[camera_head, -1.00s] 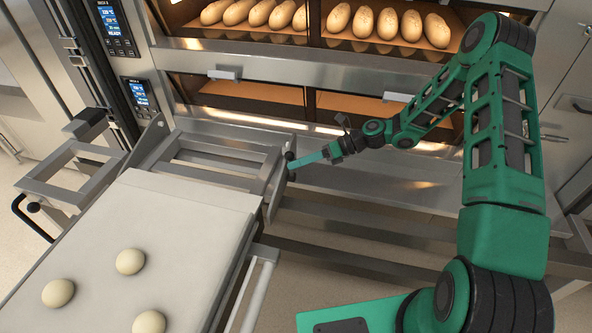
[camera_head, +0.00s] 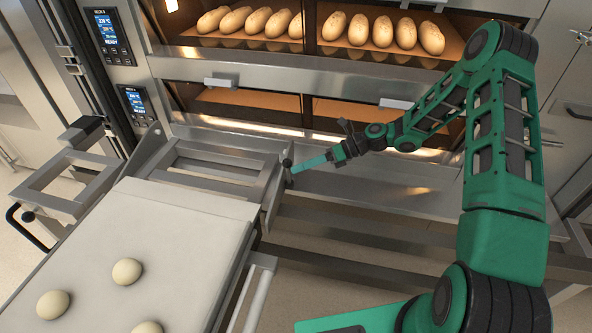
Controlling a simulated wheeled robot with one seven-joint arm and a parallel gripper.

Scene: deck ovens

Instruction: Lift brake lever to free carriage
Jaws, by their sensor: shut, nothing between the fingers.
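A small dark knob (camera_head: 287,162) stands at the upper right edge of the carriage's steel frame, beside an upright side plate. It may be the end of the brake lever; the lever's shape is too small to make out. My gripper (camera_head: 297,168) has teal fingers, is shut and empty, and points left with its tip close to the knob. I cannot tell whether they touch. The carriage (camera_head: 205,207) carries a pale loading board with several dough balls. A black bent handle (camera_head: 15,219) sits at its left side.
The deck oven (camera_head: 230,72) stands behind, with loaves (camera_head: 357,30) in the upper deck and an empty-looking lower deck. Steel rails (camera_head: 360,258) run low to the right of the carriage. My green arm fills the right side.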

